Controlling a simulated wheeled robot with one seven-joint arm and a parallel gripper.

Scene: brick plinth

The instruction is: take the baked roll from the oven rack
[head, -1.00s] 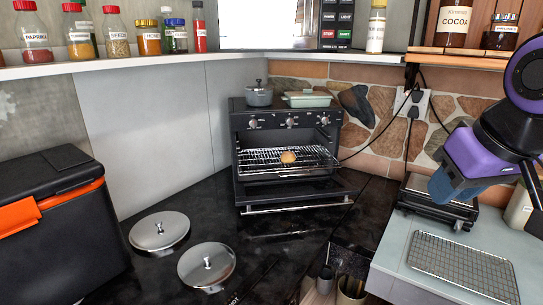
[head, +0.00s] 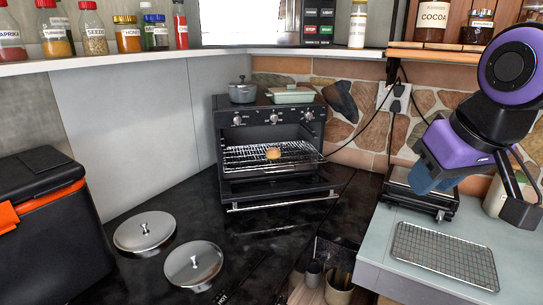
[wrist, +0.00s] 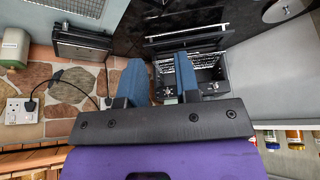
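The baked roll (head: 273,154) is small, round and golden brown. It lies on the wire oven rack (head: 243,160), which sits in the black toaster oven (head: 222,135) with its door folded down. My gripper (head: 436,180) has blue fingers and hangs to the right of the oven, above the grey counter and well apart from the roll. In the wrist view my gripper (wrist: 160,68) shows its two fingers apart with nothing between them. The oven (wrist: 207,80) shows there partly behind the right finger; I cannot make out the roll in that view.
A small pot (head: 243,93) and a green dish (head: 291,95) stand on the oven. Two metal lids (head: 145,232) lie on the dark counter. A black appliance (head: 397,190) and a cooling rack (head: 445,255) are at right.

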